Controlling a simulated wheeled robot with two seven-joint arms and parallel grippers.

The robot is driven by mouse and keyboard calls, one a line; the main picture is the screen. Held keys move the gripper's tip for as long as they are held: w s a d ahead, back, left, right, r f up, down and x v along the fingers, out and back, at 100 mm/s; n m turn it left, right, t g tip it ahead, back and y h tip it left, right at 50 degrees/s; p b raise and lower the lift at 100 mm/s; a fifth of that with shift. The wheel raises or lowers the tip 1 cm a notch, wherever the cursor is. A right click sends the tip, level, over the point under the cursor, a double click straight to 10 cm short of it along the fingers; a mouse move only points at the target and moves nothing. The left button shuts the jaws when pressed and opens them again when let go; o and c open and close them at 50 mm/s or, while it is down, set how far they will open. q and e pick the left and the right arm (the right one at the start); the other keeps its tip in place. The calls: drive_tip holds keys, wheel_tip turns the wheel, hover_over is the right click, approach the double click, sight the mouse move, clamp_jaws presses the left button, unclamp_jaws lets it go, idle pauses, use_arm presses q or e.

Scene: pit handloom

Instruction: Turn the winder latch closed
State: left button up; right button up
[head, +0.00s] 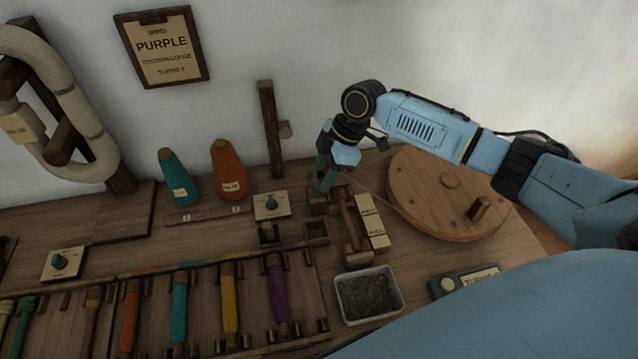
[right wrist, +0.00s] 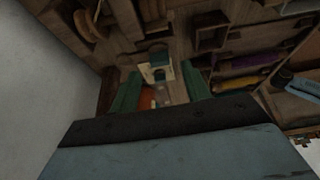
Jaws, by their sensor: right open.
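The winder (head: 350,222) is a small dark wooden frame on the bench in the head view, left of a large round wooden wheel (head: 432,185). I cannot clearly single out its latch, and the gripper partly covers the winder's back end. My right gripper (head: 322,184), with green fingers, points down over that back end. In the right wrist view my right gripper (right wrist: 160,92) has its fingers apart with nothing held between them. A pale plate with a dark knob (right wrist: 160,68) and an orange patch show beyond the gap. My left gripper is not seen.
An upright post (head: 270,130) rises behind. A label block (head: 372,220) and a metal tray (head: 368,294) lie near the winder. Coloured bobbins (head: 230,300) fill the front left.

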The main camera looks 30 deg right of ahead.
sight(316, 185)
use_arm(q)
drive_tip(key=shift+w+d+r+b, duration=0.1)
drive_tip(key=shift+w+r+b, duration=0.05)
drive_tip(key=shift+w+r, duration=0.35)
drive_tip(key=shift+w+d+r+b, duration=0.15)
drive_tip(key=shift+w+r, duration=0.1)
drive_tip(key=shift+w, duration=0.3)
use_arm(e)
drive_tip(key=shift+x, duration=1.7)
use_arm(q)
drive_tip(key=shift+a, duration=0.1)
use_arm(e)
drive_tip(key=shift+c, duration=0.5)
drive_tip(key=c, duration=0.9)
